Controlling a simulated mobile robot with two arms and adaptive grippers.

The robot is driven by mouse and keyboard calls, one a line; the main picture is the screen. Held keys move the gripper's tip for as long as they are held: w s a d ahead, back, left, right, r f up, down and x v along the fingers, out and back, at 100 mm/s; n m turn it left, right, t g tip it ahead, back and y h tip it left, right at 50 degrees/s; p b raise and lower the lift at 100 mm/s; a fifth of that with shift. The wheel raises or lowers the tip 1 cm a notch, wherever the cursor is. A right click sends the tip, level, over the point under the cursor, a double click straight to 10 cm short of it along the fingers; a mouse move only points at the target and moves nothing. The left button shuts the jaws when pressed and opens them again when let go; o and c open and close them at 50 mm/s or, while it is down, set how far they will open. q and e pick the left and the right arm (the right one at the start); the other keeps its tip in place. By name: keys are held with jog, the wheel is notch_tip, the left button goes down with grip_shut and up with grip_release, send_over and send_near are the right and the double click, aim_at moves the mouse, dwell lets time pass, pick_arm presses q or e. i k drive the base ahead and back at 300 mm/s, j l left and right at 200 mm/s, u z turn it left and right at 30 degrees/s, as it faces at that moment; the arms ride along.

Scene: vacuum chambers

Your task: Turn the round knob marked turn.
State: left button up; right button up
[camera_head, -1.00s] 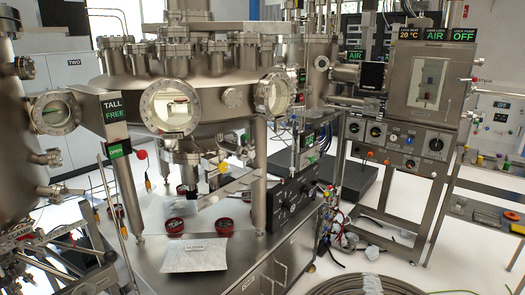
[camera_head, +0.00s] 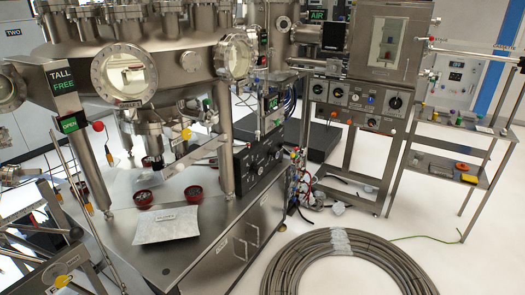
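No label reading "turn" is legible, so I cannot tell which knob is the marked one. Several round knobs show. A large black round knob (camera_head: 395,103) sits at the right end of the control panel under the windowed steel box, with smaller black dials (camera_head: 318,88) to its left. The black panel (camera_head: 262,158) on the side of the steel bench also carries several dark knobs, too small to read. Neither of my grippers is in view.
The large steel chamber (camera_head: 165,65) stands on the bench (camera_head: 205,225) at left. A hose coil (camera_head: 300,255) lies on the floor in front. The windowed box (camera_head: 388,45) stands on a frame, with a shelved trolley (camera_head: 455,145) to its right. White floor is free between them.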

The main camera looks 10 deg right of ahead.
aim_at(258, 170)
jog(key=i+l, duration=0.8)
jog(key=l, duration=0.25)
jog(key=i+l, duration=0.45)
jog(key=l, duration=0.05)
